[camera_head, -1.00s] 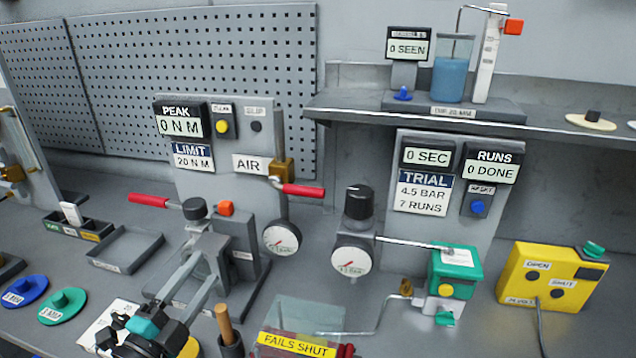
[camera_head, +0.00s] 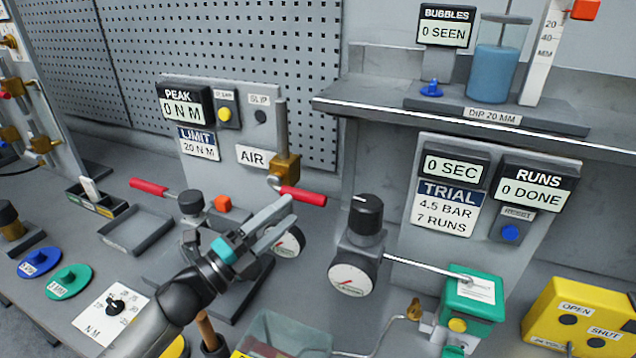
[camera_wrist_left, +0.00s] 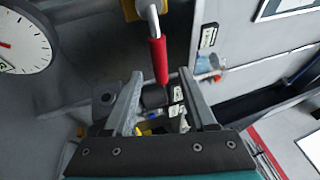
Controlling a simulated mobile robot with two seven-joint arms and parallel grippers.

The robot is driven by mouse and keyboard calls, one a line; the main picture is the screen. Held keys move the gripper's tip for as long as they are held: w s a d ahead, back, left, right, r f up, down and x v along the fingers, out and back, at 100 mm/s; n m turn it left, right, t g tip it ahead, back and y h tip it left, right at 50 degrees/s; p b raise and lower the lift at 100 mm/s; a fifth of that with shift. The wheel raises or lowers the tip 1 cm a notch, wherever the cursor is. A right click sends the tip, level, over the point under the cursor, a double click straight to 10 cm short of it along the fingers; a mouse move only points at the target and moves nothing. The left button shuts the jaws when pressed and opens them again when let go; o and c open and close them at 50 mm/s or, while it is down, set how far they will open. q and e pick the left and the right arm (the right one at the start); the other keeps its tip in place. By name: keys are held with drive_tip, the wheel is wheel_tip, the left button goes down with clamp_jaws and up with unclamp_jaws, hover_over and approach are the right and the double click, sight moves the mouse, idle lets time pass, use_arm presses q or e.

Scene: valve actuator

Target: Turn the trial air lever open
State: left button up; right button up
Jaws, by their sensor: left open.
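The air lever is a red handle (camera_head: 304,196) on a brass valve (camera_head: 285,168), beside the AIR label (camera_head: 252,156). It points right and slightly down. My left gripper (camera_head: 288,213) is open, its fingertips just below and left of the handle. In the left wrist view, the red handle (camera_wrist_left: 158,60) hangs from a pale bent stem, and its lower end lies between the two open fingers (camera_wrist_left: 161,80). I cannot tell whether a finger touches it. My right gripper is not in view.
A round gauge (camera_head: 352,278) under a black knob (camera_head: 367,214) stands right of the lever. Another gauge (camera_head: 291,243) is partly hidden behind my gripper. A second red handle (camera_head: 148,187) lies to the left. The TRIAL panel (camera_head: 446,203) stands at the right.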

sight(311, 193)
use_arm(q)
drive_tip(key=x, duration=0.9)
drive_tip(key=shift+p, duration=0.4)
clamp_jaws()
idle(0.9)
